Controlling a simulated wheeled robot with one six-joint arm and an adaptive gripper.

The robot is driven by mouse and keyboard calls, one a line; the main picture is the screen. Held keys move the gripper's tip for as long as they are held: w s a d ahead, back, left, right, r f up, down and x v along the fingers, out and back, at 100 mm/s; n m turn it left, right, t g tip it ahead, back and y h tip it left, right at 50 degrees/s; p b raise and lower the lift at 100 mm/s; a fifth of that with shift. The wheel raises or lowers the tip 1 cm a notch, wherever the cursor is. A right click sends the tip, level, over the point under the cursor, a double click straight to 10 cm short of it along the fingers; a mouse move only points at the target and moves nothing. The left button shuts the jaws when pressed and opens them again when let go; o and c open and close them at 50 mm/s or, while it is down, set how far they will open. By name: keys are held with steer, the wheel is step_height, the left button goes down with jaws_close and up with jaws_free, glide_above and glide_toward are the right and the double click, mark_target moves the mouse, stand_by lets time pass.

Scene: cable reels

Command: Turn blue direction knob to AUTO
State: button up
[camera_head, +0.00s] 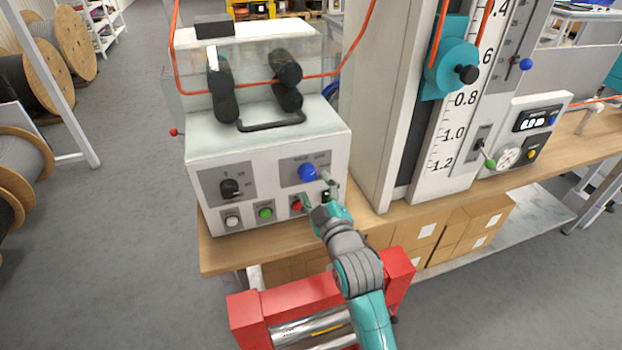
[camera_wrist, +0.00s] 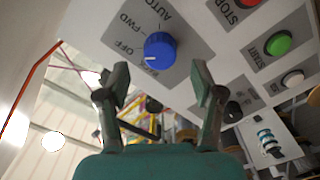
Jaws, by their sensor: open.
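The blue knob (camera_head: 308,172) sits on a grey plate at the upper right of the white machine's front. In the wrist view the blue knob (camera_wrist: 160,48) stands beyond my fingertips, roughly centred between them. Labels FWD, OFF and AUTO show around it; another label is partly covered. Its white mark faces the lower left in that view, away from AUTO; I cannot tell exactly which label it meets. My gripper (camera_head: 319,190) is just in front of and below the knob. In the wrist view my gripper (camera_wrist: 160,82) is open and empty, apart from the knob.
A black knob (camera_head: 230,188) is to the left on the same front. White, green (camera_head: 265,212) and red (camera_head: 297,205) buttons lie below, the red one close to my gripper. A tall scaled column (camera_head: 385,100) stands right of the machine on the wooden bench (camera_head: 222,257).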

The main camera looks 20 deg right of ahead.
mark_target(310, 177)
steer(key=shift+w, duration=2.05)
steer(key=c, duration=1.1)
steer(key=shift+c, duration=0.2)
